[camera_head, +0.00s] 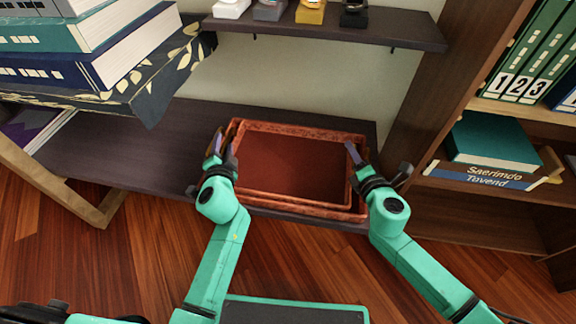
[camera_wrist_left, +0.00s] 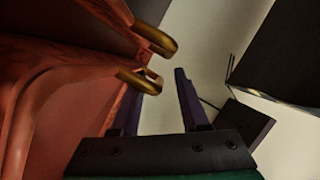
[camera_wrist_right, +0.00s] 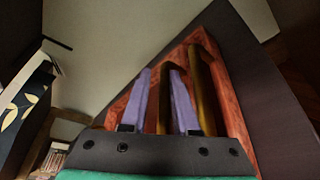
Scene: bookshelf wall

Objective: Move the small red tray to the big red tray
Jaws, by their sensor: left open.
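The big red tray (camera_head: 318,211) lies on the low dark shelf. The small red tray (camera_head: 295,165) is within its outline, and I cannot tell whether it rests on the bottom. My left gripper (camera_head: 222,146) is open at the left end of the trays. The left wrist view shows its two fingers apart (camera_wrist_left: 158,98), close to brass handles (camera_wrist_left: 140,80) on the red trays. My right gripper (camera_head: 357,162) is at the right end. In the right wrist view its fingers (camera_wrist_right: 160,95) are apart, with one brass handle between them and another brass handle (camera_wrist_right: 203,85) beside them.
A wall shelf (camera_head: 330,25) with small items hangs above the trays. Stacked books (camera_head: 70,60) stand at upper left over a dark patterned box (camera_head: 150,85). A bookcase (camera_head: 470,215) with binders and books stands at right. The low shelf (camera_head: 130,150) is bare left of the trays.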

